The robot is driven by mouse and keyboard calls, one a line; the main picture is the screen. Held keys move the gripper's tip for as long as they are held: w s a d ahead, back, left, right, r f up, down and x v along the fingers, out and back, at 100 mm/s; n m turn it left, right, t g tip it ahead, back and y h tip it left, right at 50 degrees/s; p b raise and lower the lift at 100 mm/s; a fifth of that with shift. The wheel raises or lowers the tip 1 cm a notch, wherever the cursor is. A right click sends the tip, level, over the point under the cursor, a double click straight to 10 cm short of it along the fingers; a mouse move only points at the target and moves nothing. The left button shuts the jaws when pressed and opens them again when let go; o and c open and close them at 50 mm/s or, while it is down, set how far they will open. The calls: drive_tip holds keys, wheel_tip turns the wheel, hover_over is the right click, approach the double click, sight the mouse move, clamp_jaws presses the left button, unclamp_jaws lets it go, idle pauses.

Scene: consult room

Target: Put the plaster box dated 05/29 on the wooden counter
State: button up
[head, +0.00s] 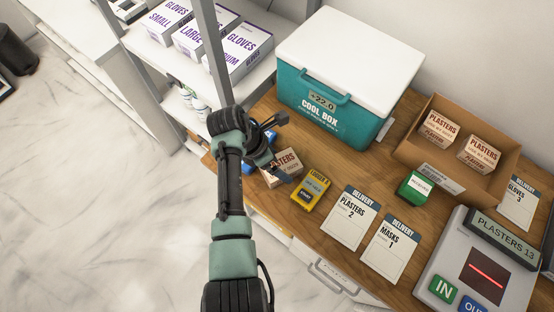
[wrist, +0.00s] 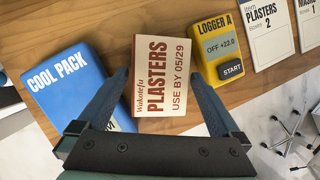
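The plaster box marked USE BY 05/29 (wrist: 163,77) is white with a red-brown label and lies on the wooden counter (head: 318,235), between a blue cool pack (wrist: 72,92) and a yellow logger (wrist: 222,50). In the head view my arm partly hides this box (head: 288,162). My gripper (wrist: 160,85) is open, with one finger on each side of the box in the wrist view. A gap shows beside the fingers. I cannot tell how low the fingertips are.
A teal cool box (head: 325,112) stands behind. A carton (head: 413,150) with two plaster boxes is at right, near a green box (head: 414,186) and a scanner (head: 470,262). Delivery cards (head: 350,217) lie on the counter. A shelf with glove boxes (head: 243,50) is at upper left.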

drive_tip(key=w+v, duration=0.1)
drive_tip(key=v, duration=1.1)
drive_tip(key=shift+s+r, duration=0.2)
drive_tip(key=shift+s, duration=0.25)
drive_tip(key=shift+d, duration=0.1)
drive_tip(key=w+d+r+m+t+y, duration=0.1)
drive_tip(key=w+r+m+t, duration=0.3)
drive_tip(key=r, duration=0.5)
drive_tip(key=w+d+r+m+t+y, duration=0.1)
drive_tip(key=w+r+m+t, duration=0.35)
drive_tip(key=r, duration=0.45)
drive_tip(key=w+d+r+m+t+y, duration=0.1)
drive_tip(key=w+r+m+t, duration=0.3)
drive_tip(key=r, duration=0.4)
drive_tip(key=s+d+r+m+t, duration=0.1)
drive_tip(key=s+r+m+t, duration=0.15)
drive_tip(key=r, duration=0.55)
drive_tip(key=s+d+r+m+t, duration=0.15)
drive_tip(key=r+t, duration=0.25)
drive_tip(key=r, duration=0.5)
drive_tip(key=s+r+m+t+y, duration=0.1)
drive_tip(key=s+r+m+t, duration=0.6)
drive_tip(key=s+r, duration=0.7)
wheel_tip(320, 180, up, 2)
drive_tip(key=shift+s+r+y, duration=0.25)
drive_tip(key=shift+y, duration=0.15)
